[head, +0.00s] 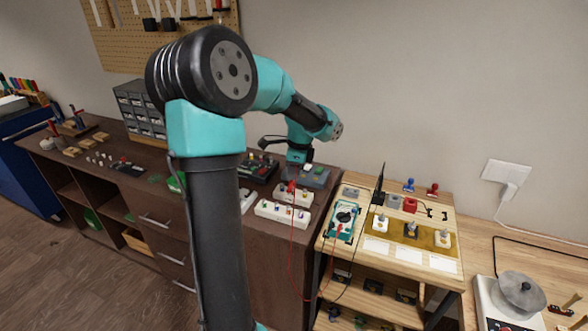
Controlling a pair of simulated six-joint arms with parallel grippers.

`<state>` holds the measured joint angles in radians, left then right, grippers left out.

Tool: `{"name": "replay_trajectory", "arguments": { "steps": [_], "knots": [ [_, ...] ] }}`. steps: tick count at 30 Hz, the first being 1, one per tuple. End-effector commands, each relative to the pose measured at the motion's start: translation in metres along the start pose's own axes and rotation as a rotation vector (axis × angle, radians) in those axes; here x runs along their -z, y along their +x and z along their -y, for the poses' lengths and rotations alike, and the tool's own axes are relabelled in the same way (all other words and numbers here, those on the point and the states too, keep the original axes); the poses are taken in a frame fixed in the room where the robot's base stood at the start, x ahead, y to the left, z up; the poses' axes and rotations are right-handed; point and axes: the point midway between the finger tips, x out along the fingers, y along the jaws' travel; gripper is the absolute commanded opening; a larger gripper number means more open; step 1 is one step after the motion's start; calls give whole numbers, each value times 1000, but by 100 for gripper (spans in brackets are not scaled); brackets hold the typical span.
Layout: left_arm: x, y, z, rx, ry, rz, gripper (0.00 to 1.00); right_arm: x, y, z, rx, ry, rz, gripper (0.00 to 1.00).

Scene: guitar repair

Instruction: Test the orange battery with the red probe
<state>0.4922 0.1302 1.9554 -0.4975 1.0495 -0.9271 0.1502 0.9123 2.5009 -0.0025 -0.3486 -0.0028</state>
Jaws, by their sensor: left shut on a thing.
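My left gripper (293,180) is shut on the red probe (291,187), above the right end of the brown bench. The probe's thin red lead hangs down in front of the bench and loops up to the teal multimeter (344,219) on the light wooden table. Three small battery-like blocks stand in a row on a mustard mat (426,239): left (380,223), middle (411,230) and right (443,237). They are too small for me to tell which is the orange battery. The gripper is well to the left of them. My right gripper is out of view.
A black upright rod (379,184) stands behind the mat, near a red block (410,204). White trays with small coloured parts (282,213) lie on the brown bench (262,226) below the gripper. A gap separates bench and table. A hotplate (505,304) stands at right.

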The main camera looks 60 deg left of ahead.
Motion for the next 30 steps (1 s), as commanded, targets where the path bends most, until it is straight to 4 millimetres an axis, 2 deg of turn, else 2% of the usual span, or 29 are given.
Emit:
{"name": "replay_trajectory", "arguments": {
  "steps": [12,30],
  "knots": [
    [5,34,1,-1,-1,0,0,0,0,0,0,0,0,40],
    [5,37,2,0,-1,-1,0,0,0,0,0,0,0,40]
  ]
}}
